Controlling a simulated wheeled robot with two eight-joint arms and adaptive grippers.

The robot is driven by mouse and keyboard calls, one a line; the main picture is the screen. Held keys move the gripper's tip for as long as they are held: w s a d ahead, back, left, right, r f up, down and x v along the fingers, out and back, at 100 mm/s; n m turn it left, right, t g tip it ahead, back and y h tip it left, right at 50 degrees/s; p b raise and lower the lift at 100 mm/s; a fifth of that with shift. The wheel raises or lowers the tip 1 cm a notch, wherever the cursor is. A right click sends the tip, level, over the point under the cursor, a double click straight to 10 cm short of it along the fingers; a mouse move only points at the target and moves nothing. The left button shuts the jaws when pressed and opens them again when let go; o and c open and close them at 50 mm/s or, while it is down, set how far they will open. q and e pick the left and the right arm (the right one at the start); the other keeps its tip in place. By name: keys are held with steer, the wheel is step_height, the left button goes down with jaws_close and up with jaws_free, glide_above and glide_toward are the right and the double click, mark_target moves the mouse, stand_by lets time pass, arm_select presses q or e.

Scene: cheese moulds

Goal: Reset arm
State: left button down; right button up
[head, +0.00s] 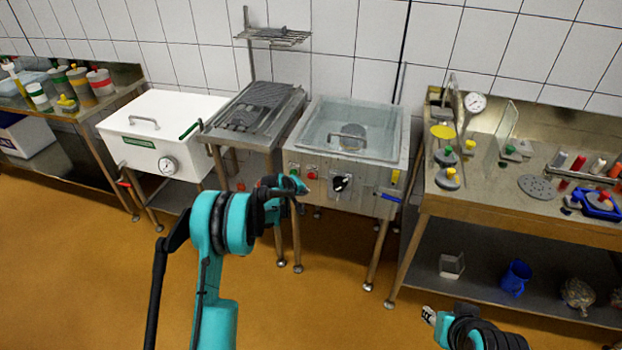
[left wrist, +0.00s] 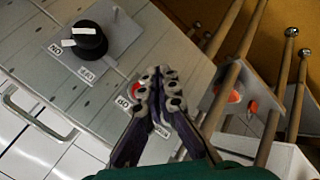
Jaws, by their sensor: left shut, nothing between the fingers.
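My left gripper (head: 297,185) is raised in front of the control panel of the steel vat (head: 350,165) with a clear lid. In the left wrist view its fingers (left wrist: 163,78) are shut tip to tip with nothing between them. Behind them are a black knob (left wrist: 85,40) with a white mark and a red button (left wrist: 136,90), partly covered by the fingers. I cannot tell whether the fingers touch the panel. My right gripper (head: 430,316) is low at the bottom right of the head view, above the floor. Its fingers are too small to read.
A white vat (head: 125,110) with a dial stands at the left, and a dark steel unit (head: 255,108) beside the steel vat. A workbench (head: 480,205) at the right holds moulds and gauges; a blue jug (head: 516,277) is on its lower shelf. The orange floor (head: 90,260) is open.

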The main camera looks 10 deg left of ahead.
stand_by(0.7)
arm_select(q)
steer(key=s+d+r+m+y, duration=0.1)
steer(key=s+d+r+m, duration=0.15)
steer(key=s+r, duration=0.65)
steer(key=s+d+r+m, duration=0.2)
steer(key=s+d+r, duration=0.1)
steer(key=s+r, duration=0.7)
steer(key=s+f+m+g+y, duration=0.1)
steer(key=s+m, duration=0.4)
steer(key=s, duration=2.2)
steer(key=shift+d+f+g, duration=0.3)
steer(key=shift+d+f, duration=0.1)
steer(key=shift+d, duration=0.05)
